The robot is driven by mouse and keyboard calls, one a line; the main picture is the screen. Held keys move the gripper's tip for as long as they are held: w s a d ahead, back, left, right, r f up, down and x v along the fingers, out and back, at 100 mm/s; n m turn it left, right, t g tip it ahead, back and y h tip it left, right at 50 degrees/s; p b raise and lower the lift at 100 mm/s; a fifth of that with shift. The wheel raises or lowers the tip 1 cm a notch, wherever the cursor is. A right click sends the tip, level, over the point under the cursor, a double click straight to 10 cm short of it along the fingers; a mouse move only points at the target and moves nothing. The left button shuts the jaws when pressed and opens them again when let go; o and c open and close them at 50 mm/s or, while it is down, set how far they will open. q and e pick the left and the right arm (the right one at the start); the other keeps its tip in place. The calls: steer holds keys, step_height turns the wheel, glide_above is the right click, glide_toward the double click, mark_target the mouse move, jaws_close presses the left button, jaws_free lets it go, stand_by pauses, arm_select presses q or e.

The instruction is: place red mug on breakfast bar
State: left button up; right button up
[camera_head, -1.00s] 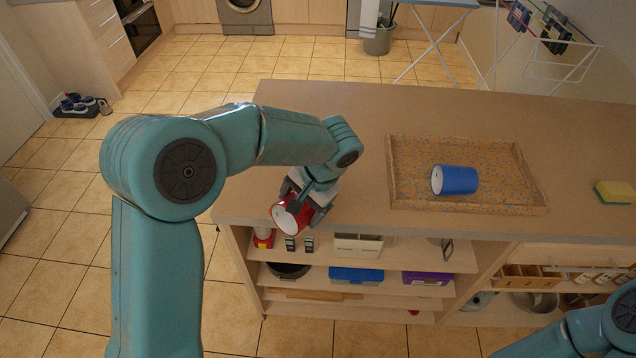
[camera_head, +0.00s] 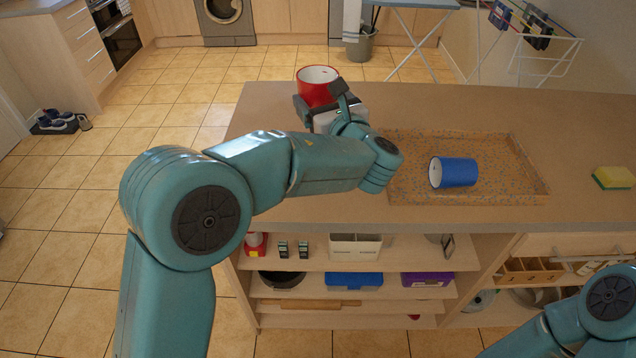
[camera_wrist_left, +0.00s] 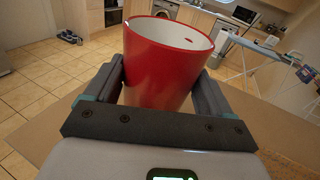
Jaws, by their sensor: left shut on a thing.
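The red mug (camera_head: 317,90) has a white inside and is upright, its opening facing up. My left gripper (camera_head: 322,104) is shut on it, near the far left part of the breakfast bar (camera_head: 280,190). In the left wrist view the red mug (camera_wrist_left: 165,75) sits between the two dark fingers of the left gripper (camera_wrist_left: 160,90). Whether the mug's base touches the bar is hidden by the gripper. My right arm shows at the lower right, but its gripper is out of view.
A speckled tray (camera_head: 470,197) on the bar holds a blue mug (camera_head: 454,172) lying on its side. A yellow and green sponge (camera_head: 613,178) lies at the right. The bar left of the tray is clear apart from my arm. Shelves below hold several boxes.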

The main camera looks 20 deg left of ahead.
arm_select(q)
steer(key=f, duration=1)
steer(key=f+p, duration=0.1)
steer(key=f, duration=0.8)
steer(key=shift+w+a+f, duration=0.15)
steer(key=shift+w+f, duration=0.05)
steer(key=shift+f, duration=0.15)
steer(key=shift+s+r, duration=0.15)
steer(key=o, duration=1.1)
steer(key=shift+f, duration=0.25)
steer(key=shift+r, duration=0.3)
steer(key=b+v, duration=0.1)
steer(key=v, duration=0.4)
steer(key=b+v, duration=0.1)
steer(key=v, duration=0.5)
steer(key=shift+f, duration=0.25)
steer(key=shift+s+d+r, duration=0.1)
steer(key=shift+s+d, duration=0.25)
steer(key=shift+s, duration=0.05)
